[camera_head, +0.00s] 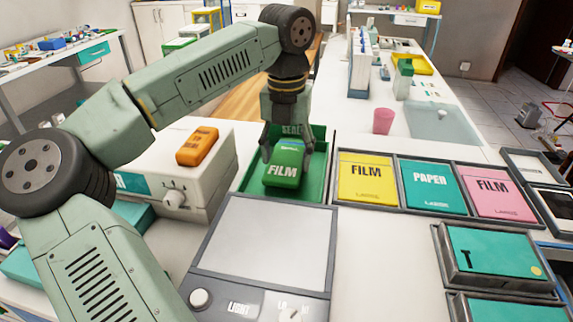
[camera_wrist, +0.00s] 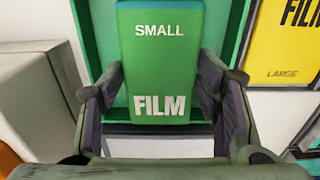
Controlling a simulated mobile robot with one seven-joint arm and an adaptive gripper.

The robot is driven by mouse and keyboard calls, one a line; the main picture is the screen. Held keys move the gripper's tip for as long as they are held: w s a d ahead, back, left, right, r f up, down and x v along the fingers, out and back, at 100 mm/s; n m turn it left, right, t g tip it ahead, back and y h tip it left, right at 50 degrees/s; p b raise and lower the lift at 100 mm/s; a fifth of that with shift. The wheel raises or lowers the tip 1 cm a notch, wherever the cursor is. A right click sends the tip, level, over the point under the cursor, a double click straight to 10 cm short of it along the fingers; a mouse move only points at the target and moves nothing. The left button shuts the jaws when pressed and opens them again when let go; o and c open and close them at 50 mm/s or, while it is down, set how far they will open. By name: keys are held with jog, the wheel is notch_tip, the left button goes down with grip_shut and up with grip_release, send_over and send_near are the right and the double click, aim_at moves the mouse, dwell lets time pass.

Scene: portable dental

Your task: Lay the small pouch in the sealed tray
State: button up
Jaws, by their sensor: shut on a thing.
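The small pouch is a green packet (camera_head: 284,165) marked "SMALL" and "FILM"; it also fills the middle of the wrist view (camera_wrist: 160,65). My gripper (camera_head: 284,150) is shut on it, one finger on each side, and the same gripper shows in the wrist view (camera_wrist: 160,100). The sealed tray is a green tray (camera_head: 318,148) with "SEAL" on its far part, and its green floor and walls show behind the pouch in the wrist view (camera_wrist: 219,18). The pouch is over the tray, within its outline in the head view. I cannot tell whether it touches the floor.
Right of the tray, a grey rack holds yellow (camera_head: 365,178), teal (camera_head: 432,187) and pink (camera_head: 492,191) large pouches. A light panel (camera_head: 262,245) lies in front. A white machine (camera_head: 190,165) with an orange block (camera_head: 198,146) on top stands close on the left.

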aim_at(286, 159)
jog(key=shift+f, duration=1.7)
jog(key=shift+f, duration=0.2)
jog(key=o, duration=1.3)
notch_tip(286, 159, up, 12)
jog(key=shift+r, duration=0.2)
